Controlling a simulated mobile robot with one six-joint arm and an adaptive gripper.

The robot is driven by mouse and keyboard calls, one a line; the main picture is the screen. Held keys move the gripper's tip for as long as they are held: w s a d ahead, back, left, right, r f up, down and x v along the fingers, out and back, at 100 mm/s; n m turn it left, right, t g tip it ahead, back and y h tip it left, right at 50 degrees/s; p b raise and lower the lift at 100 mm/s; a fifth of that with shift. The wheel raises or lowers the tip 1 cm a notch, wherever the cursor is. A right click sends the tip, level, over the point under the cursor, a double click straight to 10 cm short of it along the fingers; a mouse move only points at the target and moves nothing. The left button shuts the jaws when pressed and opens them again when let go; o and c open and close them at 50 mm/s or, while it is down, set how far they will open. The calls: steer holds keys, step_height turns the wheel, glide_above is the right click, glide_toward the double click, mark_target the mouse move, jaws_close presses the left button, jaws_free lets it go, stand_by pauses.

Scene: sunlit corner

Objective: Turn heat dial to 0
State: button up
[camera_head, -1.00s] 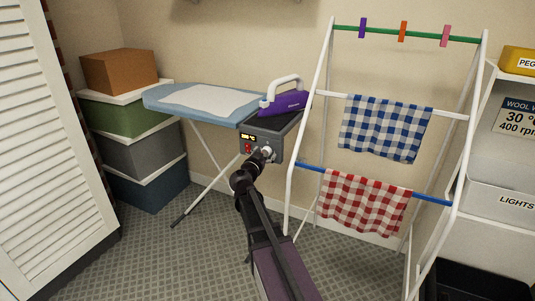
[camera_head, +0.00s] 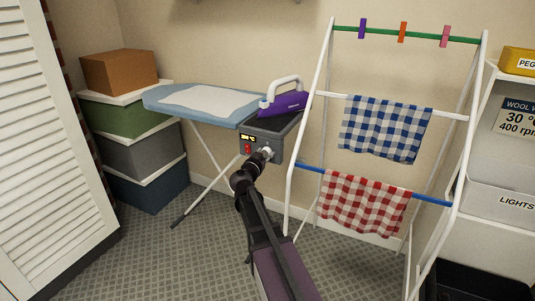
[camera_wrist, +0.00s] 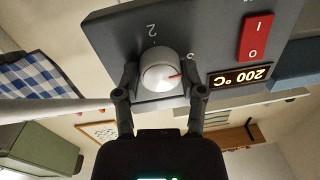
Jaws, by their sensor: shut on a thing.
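The heat dial (camera_wrist: 160,72) is a round pale knob with a red pointer line, on the dark front panel (camera_wrist: 112,32) of the iron's station. The picture is turned over in the wrist view. The pointer is toward the right there, near a mark partly hidden by a finger; a "2" is printed above the knob. My gripper (camera_wrist: 161,80) has a finger on each side of the dial and is shut on it. The lit display (camera_wrist: 240,76) reads 200 °C. In the head view my gripper (camera_head: 266,154) meets the station's front (camera_head: 262,145).
A purple iron (camera_head: 285,103) rests on the station at the right end of the blue ironing board (camera_head: 165,101). A red rocker switch (camera_wrist: 257,38) is beside the display. A drying rack (camera_head: 303,147) with checked cloths stands close on the right; stacked boxes (camera_head: 140,155) stand left.

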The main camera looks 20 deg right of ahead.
steer(key=n, duration=0.6)
steer(key=shift+a+n+p, duration=0.2)
steer(key=shift+n+p, duration=0.15)
steer(key=shift+n, duration=0.05)
steer(key=n+g, duration=0.1)
steer(key=n, duration=0.5)
steer(key=shift+n, duration=0.4)
steer(key=n, duration=0.6)
steer(key=shift+w+a, duration=0.1)
steer(key=n+b, duration=0.1)
steer(key=n, duration=1.5)
steer(key=n+h+b, duration=0.1)
steer(key=n, duration=1.6)
steer(key=shift+f+t, duration=0.1)
steer(key=shift+t, duration=0.3)
